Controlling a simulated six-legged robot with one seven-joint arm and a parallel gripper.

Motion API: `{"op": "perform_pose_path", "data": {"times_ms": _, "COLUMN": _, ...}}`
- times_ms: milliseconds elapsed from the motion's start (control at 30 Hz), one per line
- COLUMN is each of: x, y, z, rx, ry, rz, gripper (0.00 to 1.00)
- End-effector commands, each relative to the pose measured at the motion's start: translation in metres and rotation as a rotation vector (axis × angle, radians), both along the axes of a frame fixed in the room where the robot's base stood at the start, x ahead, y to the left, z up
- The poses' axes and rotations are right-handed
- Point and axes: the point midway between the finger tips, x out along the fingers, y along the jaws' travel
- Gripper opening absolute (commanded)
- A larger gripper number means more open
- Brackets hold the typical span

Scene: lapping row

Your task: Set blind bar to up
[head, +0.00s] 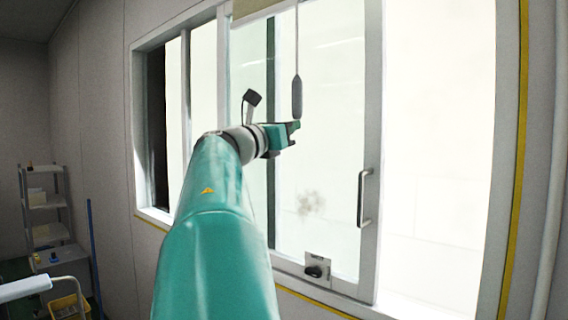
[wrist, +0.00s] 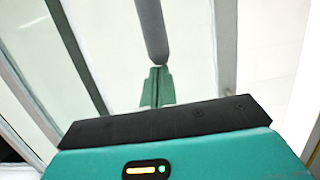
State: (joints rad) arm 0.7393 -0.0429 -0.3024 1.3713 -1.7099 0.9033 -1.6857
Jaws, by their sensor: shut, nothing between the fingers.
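A dark grey bar (head: 297,97) hangs on a thin cord in front of the bright window in the head view. A beige blind edge (head: 262,6) shows at the top of the window. My gripper (head: 297,126) is just below the bar's lower end, with its fingers shut. In the wrist view the grey bar (wrist: 152,30) comes down from the top, and its rounded end is right at the tips of my green fingers (wrist: 158,72). Nothing shows between the fingers. I cannot tell whether the tips touch the bar.
The window pane has an upright handle (head: 364,199), a small panel with a dark knob (head: 317,268) and a smudge (head: 311,203). A shelf rack (head: 48,203) and a yellow bin (head: 68,306) stand at the left. The air around the bar looks free.

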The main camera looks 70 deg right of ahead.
Motion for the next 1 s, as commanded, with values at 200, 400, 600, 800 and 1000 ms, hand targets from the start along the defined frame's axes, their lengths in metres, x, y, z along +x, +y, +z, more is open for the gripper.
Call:
{"op": "perform_pose_path", "data": {"times_ms": 200, "x": 0.000, "y": 0.000, "z": 0.030, "rx": -0.003, "ry": -0.001, "rz": 0.000, "gripper": 0.00}}
{"op": "perform_pose_path", "data": {"times_ms": 400, "x": 0.000, "y": 0.000, "z": 0.037, "rx": -0.001, "ry": 0.000, "rz": -0.001, "gripper": 0.00}}
{"op": "perform_pose_path", "data": {"times_ms": 600, "x": 0.000, "y": 0.000, "z": 0.038, "rx": 0.000, "ry": 0.001, "rz": -0.001, "gripper": 0.00}}
{"op": "perform_pose_path", "data": {"times_ms": 800, "x": 0.000, "y": 0.000, "z": 0.037, "rx": 0.000, "ry": 0.001, "rz": -0.001, "gripper": 0.00}}
{"op": "perform_pose_path", "data": {"times_ms": 1000, "x": 0.003, "y": -0.005, "z": 0.031, "rx": 0.002, "ry": 0.001, "rz": 0.000, "gripper": 0.00}}
